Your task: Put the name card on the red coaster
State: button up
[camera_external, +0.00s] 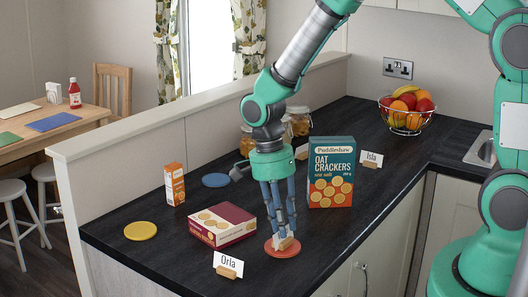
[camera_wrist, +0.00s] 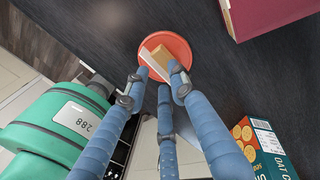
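The red coaster (camera_external: 272,252) lies flat on the dark worktop near its front edge; it also shows in the wrist view (camera_wrist: 179,45). A name card with a wooden holder (camera_external: 284,243) is over the coaster, low at my fingertips; its pale card and wood show in the wrist view (camera_wrist: 155,65). Its writing cannot be read. My gripper (camera_external: 283,236) points down with its fingers close around the card, apparently shut on it. In the wrist view the fingertips (camera_wrist: 158,74) are at both sides of it. Whether the holder bears on the coaster is hard to tell.
A maroon biscuit box (camera_external: 222,225) and the Orla card (camera_external: 228,265) stand left of the coaster. The Oat Crackers box (camera_external: 331,172) and the Isla card (camera_external: 371,159) stand behind right. Yellow (camera_external: 140,230) and blue (camera_external: 215,180) coasters lie bare.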

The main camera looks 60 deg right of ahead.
jog(key=p+v, duration=0.1)
jog(key=v, duration=1)
jog(key=shift+r, duration=0.3)
jog(key=s+r+n+t, duration=0.2)
jog(key=s+r+n, duration=0.25)
jog(key=r, duration=0.45)
jog(key=s+r+n+t, duration=0.2)
jog(key=s+r+n, duration=0.25)
jog(key=r, duration=0.45)
jog(key=s+r+n+t, duration=0.2)
jog(key=s+r+n, duration=0.2)
jog(key=s, duration=0.4)
jog(key=s+a+r+n+t, duration=0.1)
jog(key=s+r+n, duration=0.3)
jog(key=s, duration=0.4)
jog(key=shift+n+t, duration=0.5)
jog(key=shift+a, duration=0.1)
